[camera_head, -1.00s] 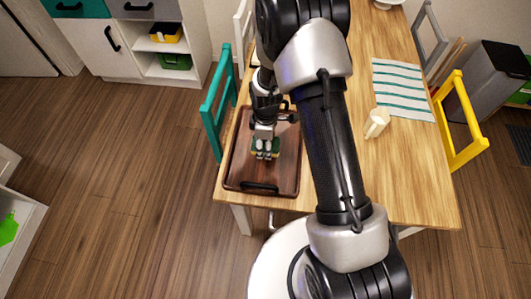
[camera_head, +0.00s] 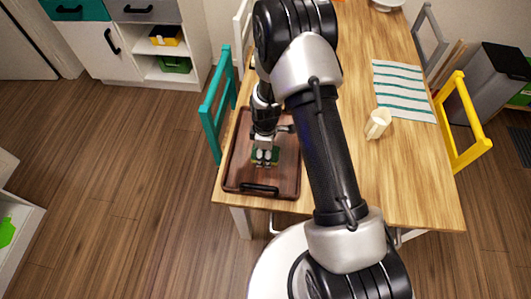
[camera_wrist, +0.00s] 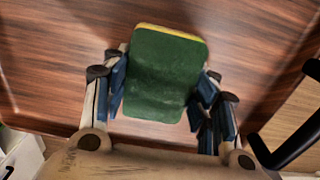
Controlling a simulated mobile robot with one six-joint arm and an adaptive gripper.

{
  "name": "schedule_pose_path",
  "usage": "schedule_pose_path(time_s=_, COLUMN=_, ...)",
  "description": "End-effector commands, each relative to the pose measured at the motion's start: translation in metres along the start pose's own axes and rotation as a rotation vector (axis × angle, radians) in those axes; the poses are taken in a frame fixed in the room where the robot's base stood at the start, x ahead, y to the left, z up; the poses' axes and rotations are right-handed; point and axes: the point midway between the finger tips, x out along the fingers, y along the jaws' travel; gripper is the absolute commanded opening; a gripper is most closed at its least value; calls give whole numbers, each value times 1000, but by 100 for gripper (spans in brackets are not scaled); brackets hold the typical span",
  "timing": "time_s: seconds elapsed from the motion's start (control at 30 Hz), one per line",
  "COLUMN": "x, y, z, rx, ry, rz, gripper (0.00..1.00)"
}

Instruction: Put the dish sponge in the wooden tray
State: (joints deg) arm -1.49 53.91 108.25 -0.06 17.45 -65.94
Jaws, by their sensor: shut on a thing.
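The dish sponge, green with a yellow edge, sits between the two fingers in the wrist view (camera_wrist: 165,75). My gripper (camera_head: 265,155) is shut on the sponge, with a finger at each side of it. The wooden tray (camera_head: 286,172) lies on the near left end of the table. My gripper and the sponge are over the tray's inside, left of its middle line to the near handle. The tray's brown floor fills much of the wrist view (camera_wrist: 45,60). I cannot tell whether the sponge touches the floor.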

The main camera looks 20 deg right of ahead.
Motion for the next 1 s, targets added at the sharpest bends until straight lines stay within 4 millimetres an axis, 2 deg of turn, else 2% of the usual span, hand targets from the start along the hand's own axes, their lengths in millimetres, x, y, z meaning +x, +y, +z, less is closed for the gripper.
schedule_pose_path(time_s=0.03, x=8, y=-2, z=1, rx=0, ry=-2, rz=-4, gripper=38)
schedule_pose_path(time_s=0.07, x=7, y=-3, z=1, rx=0, ry=-2, rz=-4, gripper=56)
schedule_pose_path(time_s=0.3, x=7, y=-4, z=2, rx=0, ry=-3, rz=-7, gripper=72)
schedule_pose_path(time_s=0.6, x=5, y=-3, z=1, rx=0, ry=-2, rz=-5, gripper=73)
schedule_pose_path(time_s=0.73, x=-2, y=-2, z=1, rx=0, ry=-2, rz=-5, gripper=73)
schedule_pose_path(time_s=0.87, x=-24, y=-1, z=0, rx=0, ry=0, rz=-1, gripper=73)
schedule_pose_path(time_s=1.0, x=-57, y=-1, z=0, rx=0, ry=0, rz=0, gripper=73)
